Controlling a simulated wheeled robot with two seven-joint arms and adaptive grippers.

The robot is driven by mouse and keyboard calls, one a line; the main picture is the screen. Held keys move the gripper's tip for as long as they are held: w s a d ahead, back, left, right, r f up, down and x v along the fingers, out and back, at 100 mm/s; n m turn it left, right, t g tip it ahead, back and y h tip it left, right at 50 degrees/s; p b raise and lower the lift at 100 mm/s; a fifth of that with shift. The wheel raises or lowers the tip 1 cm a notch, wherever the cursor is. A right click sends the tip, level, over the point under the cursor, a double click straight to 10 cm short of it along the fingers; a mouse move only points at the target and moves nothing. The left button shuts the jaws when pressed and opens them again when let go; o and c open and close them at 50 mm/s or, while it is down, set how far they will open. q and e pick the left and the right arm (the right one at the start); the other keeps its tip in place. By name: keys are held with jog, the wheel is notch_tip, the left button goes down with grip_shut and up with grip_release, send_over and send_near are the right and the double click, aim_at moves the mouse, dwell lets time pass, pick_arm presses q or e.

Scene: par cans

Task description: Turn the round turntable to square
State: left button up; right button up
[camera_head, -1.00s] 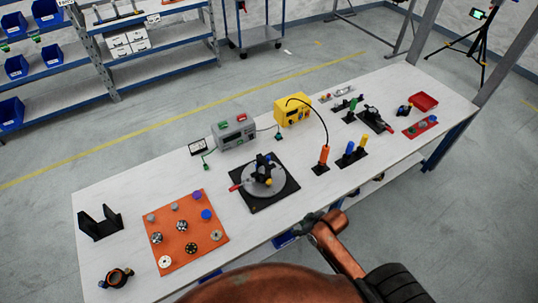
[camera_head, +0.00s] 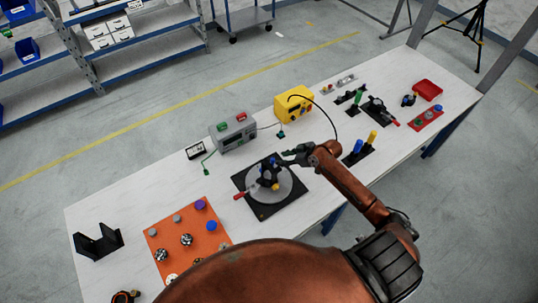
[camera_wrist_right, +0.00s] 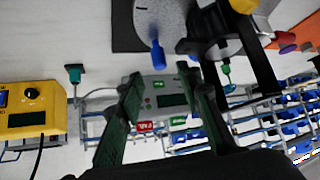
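The round turntable (camera_head: 287,190) is a grey disc on a black square base (camera_head: 268,213), in the middle of the table. A black fixture with blue and yellow parts (camera_head: 267,172) stands on it, and a red-tipped handle (camera_head: 240,195) sticks out at its left. In the wrist view the disc (camera_wrist_right: 150,14) shows at the top, with a blue peg (camera_wrist_right: 158,54) near its edge. My right gripper (camera_head: 288,155) is over the turntable's far right side in the head view. In the wrist view its fingers (camera_wrist_right: 163,78) are apart with nothing between them. My left gripper is not in view.
A grey power box (camera_head: 233,133) and a yellow box (camera_head: 294,104) with a black cable stand behind the turntable. An orange board (camera_head: 168,225) with several knobs lies to the left. Blue and yellow posts (camera_head: 359,150) stand right of my right arm.

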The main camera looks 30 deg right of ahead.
aim_at(274, 159)
jog(key=shift+w+a+f, duration=0.2)
jog(key=shift+w+f, duration=0.15)
jog(key=shift+w, duration=0.2)
jog(key=x, duration=0.6)
jog(key=shift+f, duration=0.25)
jog(key=shift+c, duration=0.3)
grip_shut()
